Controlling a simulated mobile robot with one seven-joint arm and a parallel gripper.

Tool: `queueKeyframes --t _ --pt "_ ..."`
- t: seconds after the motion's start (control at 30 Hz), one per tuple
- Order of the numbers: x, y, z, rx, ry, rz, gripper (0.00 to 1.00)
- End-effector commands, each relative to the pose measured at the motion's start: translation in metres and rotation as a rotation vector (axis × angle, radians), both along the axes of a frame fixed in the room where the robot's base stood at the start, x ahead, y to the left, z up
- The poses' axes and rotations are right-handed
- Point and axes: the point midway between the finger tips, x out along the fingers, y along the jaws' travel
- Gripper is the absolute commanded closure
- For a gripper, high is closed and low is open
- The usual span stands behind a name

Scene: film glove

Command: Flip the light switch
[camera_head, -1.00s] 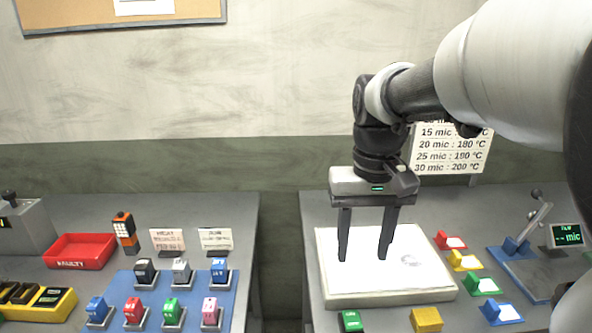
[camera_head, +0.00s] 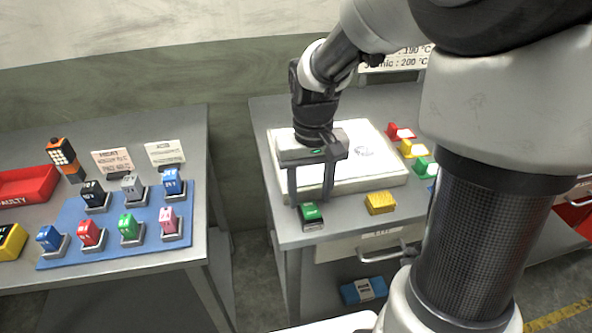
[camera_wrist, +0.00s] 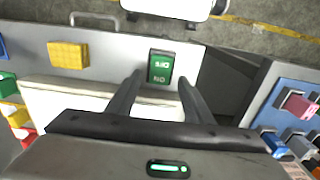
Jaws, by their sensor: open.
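A small green rocker block (camera_head: 311,215) with white lettering, which looks like the switch, sits at the front left corner of the right table. In the wrist view the green block (camera_wrist: 160,66) shows between and just beyond my fingertips, its lettering upside down. My gripper (camera_head: 310,200) is open and empty, pointing down, with one finger towards each side of the block. In the wrist view my gripper (camera_wrist: 160,80) has nothing between its fingers. I cannot tell whether a finger touches the block.
A white pad (camera_head: 365,180) lies behind the green block, and a yellow block (camera_head: 380,203) is to its right. Coloured tabs (camera_head: 413,149) line the pad's right. A blue board (camera_head: 110,252) with several coloured blocks is on the left table, across a gap.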

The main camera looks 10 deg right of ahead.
Motion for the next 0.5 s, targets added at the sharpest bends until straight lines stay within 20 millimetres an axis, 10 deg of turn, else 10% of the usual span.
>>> queueKeyframes --t 0.5 --pt "0.000 0.000 -0.018 0.000 0.000 0.000 0.56"
